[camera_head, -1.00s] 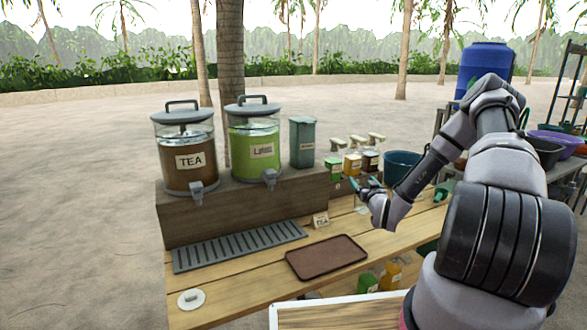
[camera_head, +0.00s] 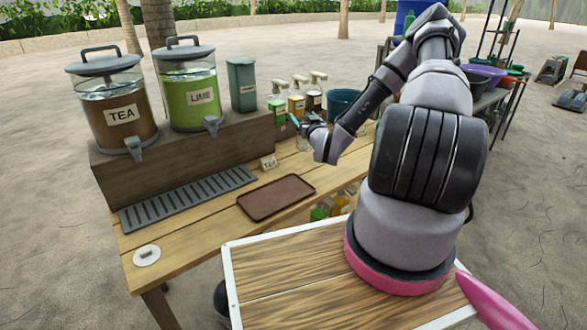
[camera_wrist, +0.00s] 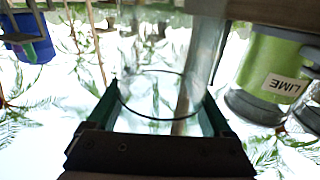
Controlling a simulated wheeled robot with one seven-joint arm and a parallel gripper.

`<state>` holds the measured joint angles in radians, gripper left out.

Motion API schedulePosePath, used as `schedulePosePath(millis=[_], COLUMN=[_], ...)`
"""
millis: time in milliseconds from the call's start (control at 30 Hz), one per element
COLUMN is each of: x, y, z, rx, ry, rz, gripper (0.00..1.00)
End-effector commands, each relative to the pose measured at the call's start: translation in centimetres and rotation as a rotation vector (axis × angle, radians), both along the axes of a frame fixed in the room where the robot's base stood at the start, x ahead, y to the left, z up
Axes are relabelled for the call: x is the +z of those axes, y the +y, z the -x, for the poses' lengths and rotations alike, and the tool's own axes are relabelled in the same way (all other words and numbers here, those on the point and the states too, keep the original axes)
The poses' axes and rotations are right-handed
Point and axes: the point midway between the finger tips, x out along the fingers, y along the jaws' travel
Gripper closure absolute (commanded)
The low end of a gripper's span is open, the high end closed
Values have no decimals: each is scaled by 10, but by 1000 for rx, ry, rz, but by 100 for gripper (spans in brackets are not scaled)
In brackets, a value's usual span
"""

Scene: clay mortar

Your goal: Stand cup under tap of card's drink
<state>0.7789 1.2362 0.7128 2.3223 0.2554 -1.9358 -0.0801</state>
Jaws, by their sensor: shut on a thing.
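The card (camera_head: 268,162) reads TEA and stands on the wooden counter in front of the riser. The TEA dispenser (camera_head: 118,116), with brown drink, stands at the left of the riser, its grey tap (camera_head: 134,147) over the drip tray's (camera_head: 190,197) side. The LIME dispenser (camera_head: 190,92), green, stands to its right with its own tap (camera_head: 211,125). My gripper (camera_head: 300,120) is right of both taps, by the spray bottles. In the wrist view my gripper (camera_wrist: 155,110) is shut around a clear glass cup (camera_wrist: 150,85). The cup is hard to make out in the head view.
A brown tray (camera_head: 276,197) lies on the counter. A grey-green canister (camera_head: 241,84), several spray bottles (camera_head: 296,98) and a teal bucket (camera_head: 343,102) stand at the back right. A round white disc (camera_head: 147,255) lies at the front left. Bare counter surrounds the drip tray's front.

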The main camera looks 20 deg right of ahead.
Motion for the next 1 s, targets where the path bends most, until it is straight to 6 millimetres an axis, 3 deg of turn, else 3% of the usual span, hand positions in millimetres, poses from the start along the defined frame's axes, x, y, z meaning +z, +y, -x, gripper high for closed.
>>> schedulePosePath(millis=[33,200,400,700,1000], x=[-10,-37,-56,-109,-137], y=[-17,-65,-98,-102,-102], z=[-15,-54,-77,-79,-79], rx=[-13,-21,-19,-17,-17], ry=[-4,-2,6,11,9], rz=[2,8,23,24,25], gripper=[96,96,96,96,96])
